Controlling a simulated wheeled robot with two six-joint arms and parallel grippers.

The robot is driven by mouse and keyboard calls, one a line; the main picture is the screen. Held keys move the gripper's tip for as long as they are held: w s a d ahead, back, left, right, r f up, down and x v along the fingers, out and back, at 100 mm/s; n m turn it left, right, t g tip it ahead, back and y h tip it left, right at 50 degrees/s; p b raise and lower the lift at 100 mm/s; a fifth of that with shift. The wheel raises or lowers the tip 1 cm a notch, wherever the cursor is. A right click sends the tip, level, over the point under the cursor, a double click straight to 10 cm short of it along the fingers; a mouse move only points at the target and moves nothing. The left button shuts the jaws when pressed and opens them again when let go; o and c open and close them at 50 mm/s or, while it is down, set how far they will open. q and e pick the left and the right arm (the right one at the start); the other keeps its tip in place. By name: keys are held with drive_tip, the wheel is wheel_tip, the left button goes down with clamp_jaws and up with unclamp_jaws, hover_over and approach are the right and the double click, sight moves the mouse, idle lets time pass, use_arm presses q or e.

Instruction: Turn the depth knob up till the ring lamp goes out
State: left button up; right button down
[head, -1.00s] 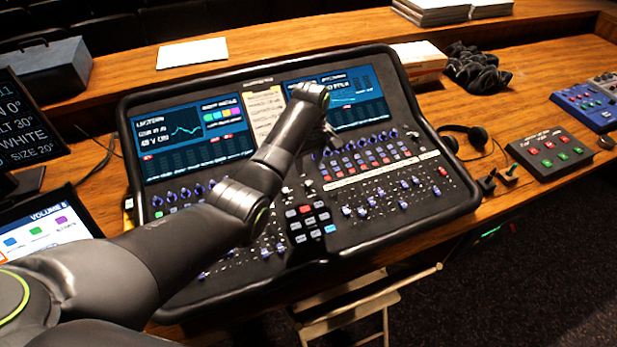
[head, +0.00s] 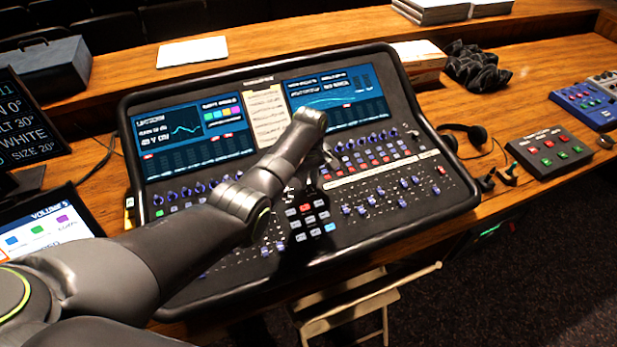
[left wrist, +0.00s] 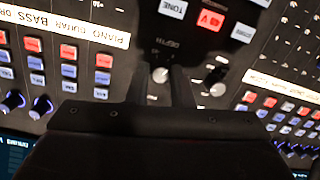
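The depth knob (left wrist: 160,75), a small knob with a pale top, sits under its DEPTH label in the left wrist view. My left gripper (left wrist: 159,70) has one finger on each side of it, with a narrow gap between them; I see no clear grip on the knob. In the head view my left gripper (head: 329,158) is low over the middle of the mixing desk (head: 340,178), mostly hidden by my arm. I cannot make out the ring lamp for certain. My right gripper is out of view.
Another pale-topped knob (left wrist: 218,88) stands close to the right finger. Lit buttons, including a red 48V button (left wrist: 211,20), lie beyond. Headphones (head: 470,135) and a button box (head: 550,152) are right of the desk.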

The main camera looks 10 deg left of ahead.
use_arm(q)
clamp_jaws()
drive_tip(key=shift+m, duration=0.3)
drive_tip(key=m+p, duration=0.1)
drive_tip(key=m, duration=0.3)
drive_tip(key=shift+d+r+y, duration=0.1)
drive_tip(key=shift+y, duration=0.2)
drive_tip(key=m+p, duration=0.1)
drive_tip(key=m, duration=0.5)
drive_tip(key=shift+m+y+p, duration=0.3)
drive_tip(key=shift+p, duration=0.1)
drive_tip(key=o, duration=0.5)
unclamp_jaws()
